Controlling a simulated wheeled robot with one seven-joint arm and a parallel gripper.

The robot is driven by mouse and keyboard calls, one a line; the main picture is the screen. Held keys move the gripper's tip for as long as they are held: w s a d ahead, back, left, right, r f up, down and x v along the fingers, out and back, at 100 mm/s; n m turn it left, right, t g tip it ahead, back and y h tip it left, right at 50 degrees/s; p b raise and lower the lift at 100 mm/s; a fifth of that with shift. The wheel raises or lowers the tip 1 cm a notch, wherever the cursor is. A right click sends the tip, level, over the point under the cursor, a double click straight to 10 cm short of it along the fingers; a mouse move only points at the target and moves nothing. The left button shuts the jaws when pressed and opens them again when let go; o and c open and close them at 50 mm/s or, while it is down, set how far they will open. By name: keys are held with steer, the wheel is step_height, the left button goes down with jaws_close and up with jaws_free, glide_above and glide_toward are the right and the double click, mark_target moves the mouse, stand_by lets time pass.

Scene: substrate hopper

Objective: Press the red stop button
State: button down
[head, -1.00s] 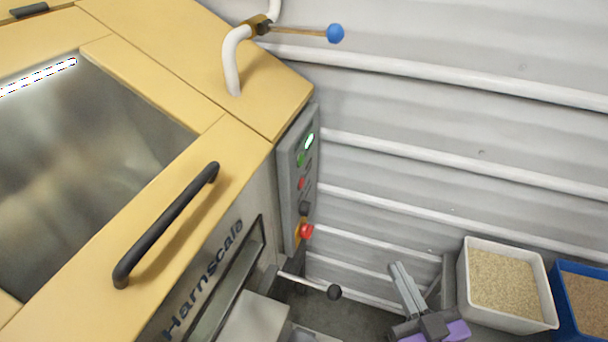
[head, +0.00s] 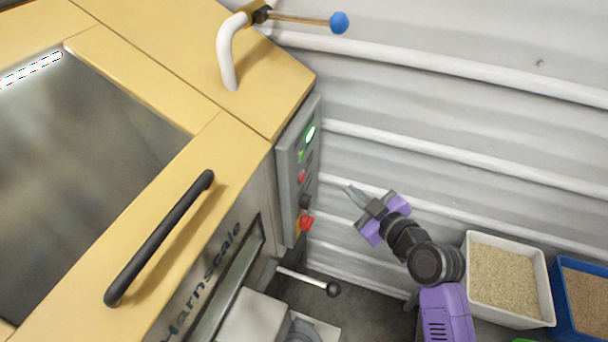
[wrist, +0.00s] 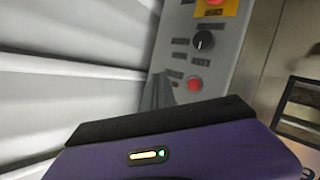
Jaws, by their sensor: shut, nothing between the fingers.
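The grey control panel (head: 298,170) stands on the machine's side. A small red button (head: 301,177) sits mid-panel and also shows in the wrist view (wrist: 194,84). A larger red mushroom button (head: 307,223) on a yellow plate sits lower on the panel; its red part shows at the top edge of the wrist view (wrist: 214,3). I cannot read which is labelled stop. My gripper (head: 349,188) is shut and empty, right of the panel and apart from it in the head view. In the wrist view its grey fingertips (wrist: 157,91) appear just left of the small red button.
A black knob (head: 305,202) sits between the red buttons, and a lit green button (head: 310,134) is above. A lever with a black ball (head: 332,289) sticks out below. A white bin (head: 505,280) and a blue bin (head: 580,295) stand at right.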

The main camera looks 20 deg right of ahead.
mark_target(303, 178)
stand_by(0.4)
steer(key=w+a+p, duration=0.2)
steer(key=w+a, duration=0.3)
steer(key=a, duration=0.2)
steer(key=shift+p, duration=0.3)
steer(key=shift+w+a, duration=0.1)
steer(key=shift+a, duration=0.05)
stand_by(1.9)
steer(key=shift+w+a, duration=0.2)
steer(key=shift+a, duration=0.05)
steer(key=shift+w+a, duration=0.3)
steer(key=shift+a, duration=0.05)
stand_by(0.8)
stand_by(0.3)
steer(key=shift+s+d+b, duration=0.3)
steer(key=shift+s+d, duration=0.25)
steer(key=shift+d, duration=0.15)
